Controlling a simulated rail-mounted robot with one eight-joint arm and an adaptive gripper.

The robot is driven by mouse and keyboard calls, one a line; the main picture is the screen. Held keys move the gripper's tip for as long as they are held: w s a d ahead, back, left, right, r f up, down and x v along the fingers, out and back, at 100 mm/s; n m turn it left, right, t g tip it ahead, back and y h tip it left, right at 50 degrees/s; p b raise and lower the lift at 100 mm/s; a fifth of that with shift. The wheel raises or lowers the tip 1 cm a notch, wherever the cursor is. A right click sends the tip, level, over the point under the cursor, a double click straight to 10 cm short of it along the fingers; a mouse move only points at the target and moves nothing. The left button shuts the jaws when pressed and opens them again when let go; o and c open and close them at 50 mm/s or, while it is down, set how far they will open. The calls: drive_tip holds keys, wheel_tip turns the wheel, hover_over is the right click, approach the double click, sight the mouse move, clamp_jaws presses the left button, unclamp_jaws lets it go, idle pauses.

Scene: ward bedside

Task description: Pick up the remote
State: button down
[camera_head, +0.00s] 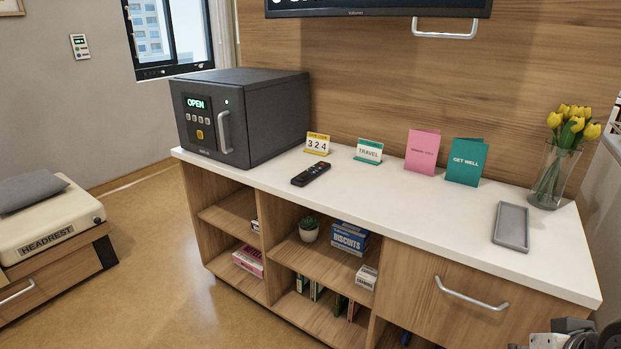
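The remote (311,174) is slim and black with small buttons. It lies flat on the white top of the cabinet (400,208), in front of a yellow-and-white number card and to the right of the safe. Nothing covers it. A dark mechanical part of mine shows at the bottom right corner, cut off by the frame edge. It is far from the remote, and no fingertips can be made out there.
A dark grey safe (243,117) reading OPEN stands left of the remote. Behind are a number card (318,144), a TRAVEL card (369,151), and pink (422,151) and green (466,162) cards. A grey tray (511,227) and tulip vase (553,175) stand right.

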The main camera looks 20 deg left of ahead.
idle(0.3)
drive_tip(key=c, duration=1)
unclamp_jaws()
